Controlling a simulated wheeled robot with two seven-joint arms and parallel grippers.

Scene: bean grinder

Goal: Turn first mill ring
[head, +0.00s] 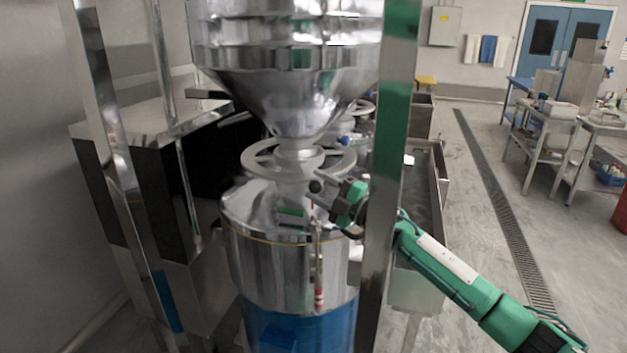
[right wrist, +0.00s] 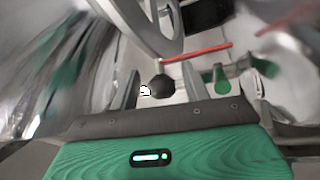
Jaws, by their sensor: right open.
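The mill ring (head: 258,167) is a grey spoked wheel around the neck below the steel hopper (head: 300,90). Part of it shows as a curved grey band in the right wrist view (right wrist: 140,22). A dark round knob (head: 315,186) is at its front right side. My right gripper (head: 322,196) is at this knob, above the steel drum. In the right wrist view the knob (right wrist: 161,86) lies between the two open fingers, with gaps on both sides. Whether a finger touches it I cannot tell. My left gripper is not in view.
A steel frame post (head: 395,120) stands in front of my right forearm. The steel drum (head: 270,262) with a blue lower part is below the ring. A steel trough (head: 432,190) is behind. Open floor lies to the right, before work tables (head: 560,118).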

